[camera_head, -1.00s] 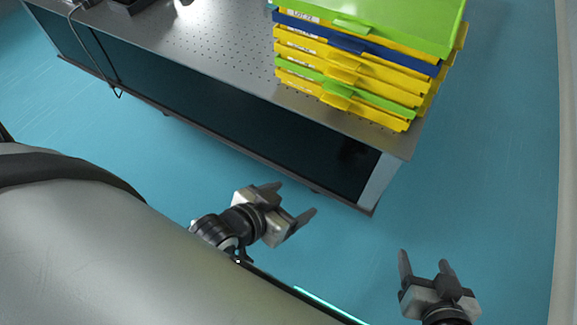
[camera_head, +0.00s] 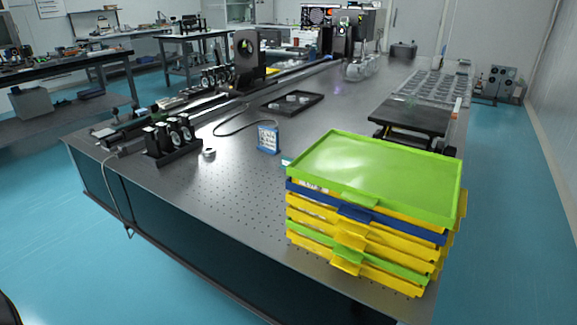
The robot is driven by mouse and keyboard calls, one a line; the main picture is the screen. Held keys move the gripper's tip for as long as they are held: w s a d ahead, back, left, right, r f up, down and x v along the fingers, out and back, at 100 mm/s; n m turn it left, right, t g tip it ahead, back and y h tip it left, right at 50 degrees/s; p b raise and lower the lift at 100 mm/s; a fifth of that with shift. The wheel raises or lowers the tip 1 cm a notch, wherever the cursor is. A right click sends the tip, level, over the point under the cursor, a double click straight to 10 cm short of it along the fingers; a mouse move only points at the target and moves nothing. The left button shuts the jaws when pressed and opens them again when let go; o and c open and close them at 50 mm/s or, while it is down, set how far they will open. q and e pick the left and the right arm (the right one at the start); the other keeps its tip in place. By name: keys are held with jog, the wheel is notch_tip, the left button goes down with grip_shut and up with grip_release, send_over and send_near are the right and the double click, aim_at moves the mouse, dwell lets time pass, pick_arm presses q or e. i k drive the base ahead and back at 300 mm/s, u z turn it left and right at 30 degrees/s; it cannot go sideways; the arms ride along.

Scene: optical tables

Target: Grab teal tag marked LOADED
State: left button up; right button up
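A small teal piece (camera_head: 286,161) lies on the optical table (camera_head: 225,205), just behind the left rear corner of the tray stack. It may be the tag; the trays seem to hide part of it, and no lettering can be read. A stack of green, blue and yellow trays (camera_head: 380,175) stands at the table's near right corner. Neither of my grippers shows in the head view now, so their opening cannot be seen.
A blue-framed card (camera_head: 268,139) stands behind the teal piece, with a cable beside it. Mounted optics (camera_head: 172,138) stand at left, a black tray (camera_head: 292,103) further back, a dark platform (camera_head: 412,117) behind the stack. The perforated near surface left of the stack is clear.

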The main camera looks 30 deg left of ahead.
aim_at(286, 160)
jog(key=u, duration=2.9)
jog(key=i, duration=2.2)
jog(key=z, duration=1.45)
